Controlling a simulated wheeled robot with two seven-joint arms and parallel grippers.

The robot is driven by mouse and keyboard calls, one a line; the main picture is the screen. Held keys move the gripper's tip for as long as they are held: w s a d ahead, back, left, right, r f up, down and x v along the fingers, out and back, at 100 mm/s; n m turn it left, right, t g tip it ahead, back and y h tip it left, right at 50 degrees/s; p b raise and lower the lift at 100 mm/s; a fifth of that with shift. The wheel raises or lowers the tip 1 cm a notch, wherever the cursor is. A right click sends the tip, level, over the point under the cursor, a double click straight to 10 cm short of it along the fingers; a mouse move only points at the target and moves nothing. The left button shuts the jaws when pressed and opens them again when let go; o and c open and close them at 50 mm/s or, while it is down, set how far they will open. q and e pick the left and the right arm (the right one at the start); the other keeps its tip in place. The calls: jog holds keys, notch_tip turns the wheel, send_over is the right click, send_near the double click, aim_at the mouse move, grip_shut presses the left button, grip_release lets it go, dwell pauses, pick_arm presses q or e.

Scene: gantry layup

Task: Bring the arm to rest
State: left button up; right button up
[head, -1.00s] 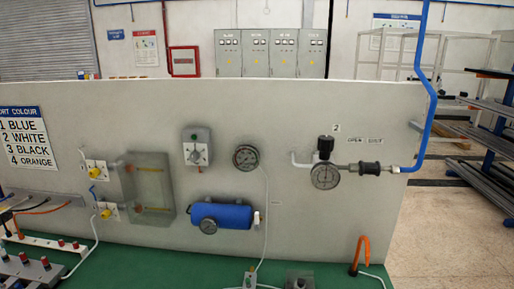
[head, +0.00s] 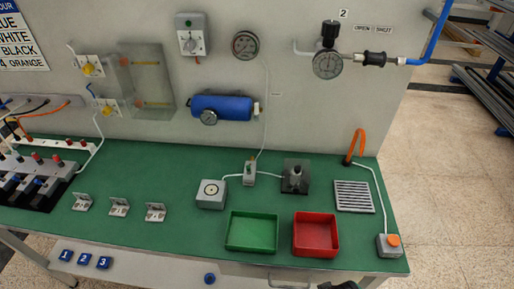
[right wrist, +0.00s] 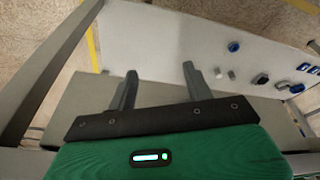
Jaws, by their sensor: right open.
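My right gripper (right wrist: 160,72) shows in the right wrist view with its two dark fingers apart and nothing between them. Beyond the fingers is a pale panel with small blue and grey parts on it, and the fingers appear clear of it. In the head view a small dark shape shows at the bottom edge, right of centre, too cut off to identify. My left gripper is in neither view now.
The green bench top (head: 150,180) carries a green tray (head: 233,245), a red tray (head: 298,247), a grey grille (head: 354,196) and an orange button box (head: 390,243). A wall panel with a blue tank (head: 222,105) stands behind.

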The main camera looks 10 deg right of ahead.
jog(key=s+f+g, duration=0.1)
jog(key=s+f, duration=0.2)
jog(key=f, duration=0.9)
jog(key=s+f, duration=0.4)
jog(key=f, duration=0.8)
jog(key=s+d+f+g, duration=0.1)
jog(key=s+d+f, duration=0.2)
jog(key=s+f, duration=0.9)
jog(key=s, duration=0.3)
jog(key=shift+d+f, duration=0.2)
jog(key=shift+d, duration=0.2)
